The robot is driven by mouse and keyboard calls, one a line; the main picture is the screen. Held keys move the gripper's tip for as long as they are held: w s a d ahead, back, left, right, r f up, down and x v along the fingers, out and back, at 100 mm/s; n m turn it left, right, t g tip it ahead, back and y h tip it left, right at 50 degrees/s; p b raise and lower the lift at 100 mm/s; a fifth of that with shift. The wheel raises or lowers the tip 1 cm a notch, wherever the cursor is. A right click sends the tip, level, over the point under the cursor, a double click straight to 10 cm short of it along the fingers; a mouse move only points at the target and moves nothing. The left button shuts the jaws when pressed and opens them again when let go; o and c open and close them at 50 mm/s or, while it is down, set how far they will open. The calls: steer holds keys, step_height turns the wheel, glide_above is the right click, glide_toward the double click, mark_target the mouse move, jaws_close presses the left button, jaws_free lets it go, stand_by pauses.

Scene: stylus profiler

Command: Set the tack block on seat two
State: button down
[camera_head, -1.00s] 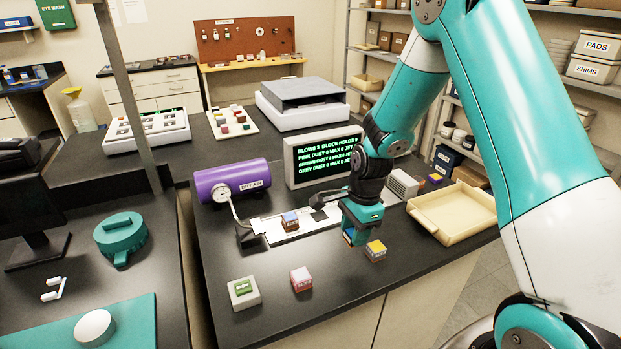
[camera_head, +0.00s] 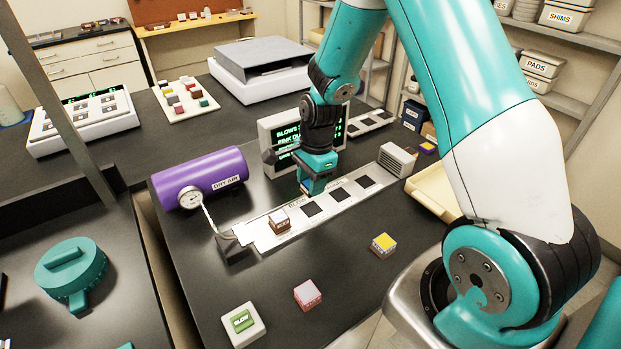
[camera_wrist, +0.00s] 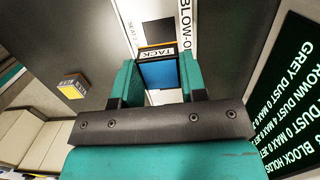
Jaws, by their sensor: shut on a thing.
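In the head view this empty seat (camera_head: 312,210) is beside a brown block (camera_head: 279,222) on the strip. The block appears above the strip.
A purple dry-air cylinder (camera_head: 199,177) with a nozzle stands at the strip's left end, a grey vented box (camera_head: 396,159) at its right. The screen (camera_head: 279,140) is close behind my gripper. Yellow-topped (camera_head: 383,245) and pink (camera_head: 308,294) blocks and a green button (camera_head: 242,321) are in front.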

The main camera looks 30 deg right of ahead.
mark_target(311, 209)
steer(key=shift+a, duration=0.1)
steer(key=shift+f+b, duration=1.55)
steer(key=shift+f, duration=0.95)
steer(key=shift+f, duration=0.25)
steer(key=shift+f, duration=0.35)
steer(key=c, duration=0.6)
jaws_free()
steer(key=shift+c, duration=0.4)
